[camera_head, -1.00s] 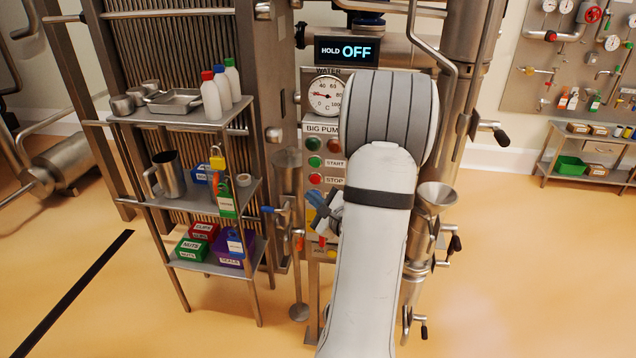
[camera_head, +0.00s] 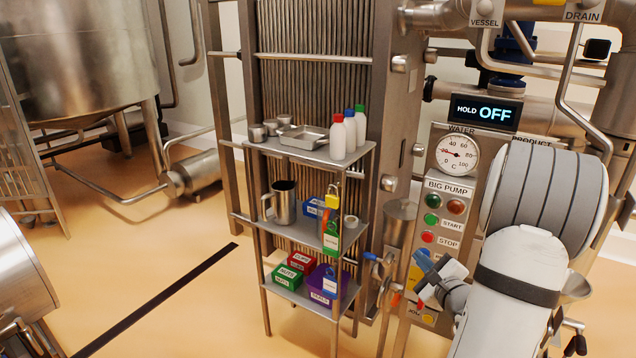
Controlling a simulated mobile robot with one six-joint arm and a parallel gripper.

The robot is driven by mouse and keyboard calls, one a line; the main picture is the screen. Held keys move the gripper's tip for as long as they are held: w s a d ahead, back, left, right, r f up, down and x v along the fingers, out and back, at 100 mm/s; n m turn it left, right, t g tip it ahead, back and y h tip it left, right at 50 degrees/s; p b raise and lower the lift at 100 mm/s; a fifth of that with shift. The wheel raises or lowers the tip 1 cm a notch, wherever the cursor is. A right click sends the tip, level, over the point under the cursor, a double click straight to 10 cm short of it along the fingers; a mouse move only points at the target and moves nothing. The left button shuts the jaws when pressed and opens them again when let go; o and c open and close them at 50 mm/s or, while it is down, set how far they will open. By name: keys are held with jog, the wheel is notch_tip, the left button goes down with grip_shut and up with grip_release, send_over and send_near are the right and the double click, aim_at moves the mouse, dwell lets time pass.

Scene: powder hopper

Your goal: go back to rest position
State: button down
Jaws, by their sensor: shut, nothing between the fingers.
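A metal shelf rack (camera_head: 308,152) with bottles, cups, a jug, padlocks and small boxes stands left of the gripper. A HOLD OFF display (camera_head: 485,110) and a water gauge (camera_head: 457,154) are above. Open floor (camera_head: 180,270) lies at the left, crossed by a black strip.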

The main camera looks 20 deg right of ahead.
jog(key=s+a+r+n+g+y, duration=0.2)
jog(key=a+n+g+y, duration=0.35)
jog(key=a, duration=0.75)
jog(key=s+a+r+n+g+y, duration=0.1)
jog(key=a+r+n+g+y, duration=0.15)
jog(key=a+n+y, duration=0.75)
jog(key=s+a+f+n+g+h, duration=0.2)
jog(key=s+a+n+g+h, duration=0.2)
jog(key=s+a+g+h, duration=0.4)
jog(key=s+d+r+n+t+h, duration=0.1)
jog(key=s+d+r+n+h, duration=0.1)
jog(key=s+n+h, duration=0.4)
jog(key=shift+s+d+r+n+t, duration=0.2)
jog(key=shift+s+r+n+t, duration=0.1)
jog(key=shift+n, duration=0.45)
